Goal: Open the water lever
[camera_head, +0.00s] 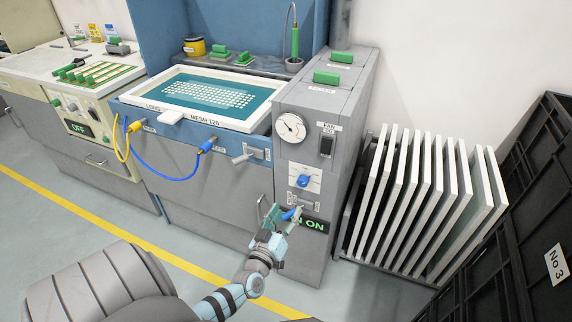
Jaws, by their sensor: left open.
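The grey control cabinet (320,110) carries a blue knob (304,181) on a white plate. Lower down, a blue lever handle (291,214) sticks out beside a green-lit display reading "ON" (315,225). My left gripper (284,212) is open, with its fingers around or just in front of this lower blue handle. I cannot tell whether they touch it. The fingers partly hide the handle and the left of the display. Which blue control is the water lever is not readable. My right gripper is not in view.
A framed "MESH 120" screen (157,107) lies in the washing basin left of the cabinet. A grey lever (243,157) and blue and yellow hoses (165,172) are on the basin's front. White frames (400,200) stand in a rack at right, by black crates (510,220).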

